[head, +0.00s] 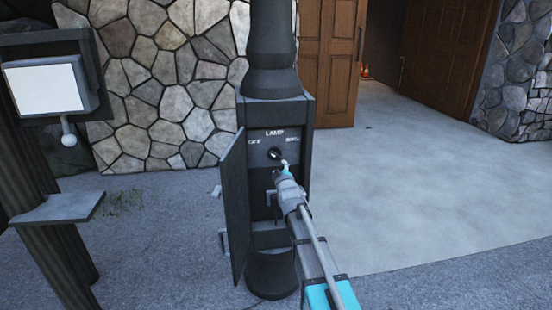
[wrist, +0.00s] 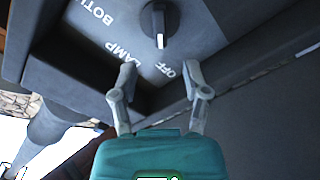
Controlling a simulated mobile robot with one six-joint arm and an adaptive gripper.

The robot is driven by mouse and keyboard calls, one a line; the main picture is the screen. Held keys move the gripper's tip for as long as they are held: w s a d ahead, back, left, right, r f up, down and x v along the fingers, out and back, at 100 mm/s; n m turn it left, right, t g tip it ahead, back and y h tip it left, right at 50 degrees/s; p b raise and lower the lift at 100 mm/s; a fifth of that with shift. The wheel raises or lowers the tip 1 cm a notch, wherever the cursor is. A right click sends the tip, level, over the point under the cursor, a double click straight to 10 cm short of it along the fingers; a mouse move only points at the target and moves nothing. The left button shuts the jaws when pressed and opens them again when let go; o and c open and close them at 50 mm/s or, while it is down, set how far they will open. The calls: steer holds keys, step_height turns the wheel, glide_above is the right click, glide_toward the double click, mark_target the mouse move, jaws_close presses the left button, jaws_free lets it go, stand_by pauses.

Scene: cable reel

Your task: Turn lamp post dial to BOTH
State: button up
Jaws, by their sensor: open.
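The lamp post (head: 271,40) stands upright with its box open, showing a dark panel marked LAMP, with OFF at the left and a blurred label at the right. The dark round dial (head: 274,154) sits below LAMP. In the wrist view the panel appears turned, and the dial (wrist: 158,20) has a pale pointer aimed down toward OFF; BOTH (wrist: 95,12) is at upper left. My gripper (head: 283,166) is in front of the panel, just below the dial. In the wrist view my gripper (wrist: 160,72) is open, its fingers apart and short of the dial, with nothing between them.
The box door (head: 236,210) hangs open at the left of the post. A dark stand with a white screen (head: 45,88) is at far left. A stone wall (head: 165,75) and wooden doors (head: 327,60) are behind. The pale floor (head: 430,170) at the right is clear.

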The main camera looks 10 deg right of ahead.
mark_target(276, 157)
steer(key=w, duration=1)
steer(key=shift+c, duration=0.3)
jaws_close()
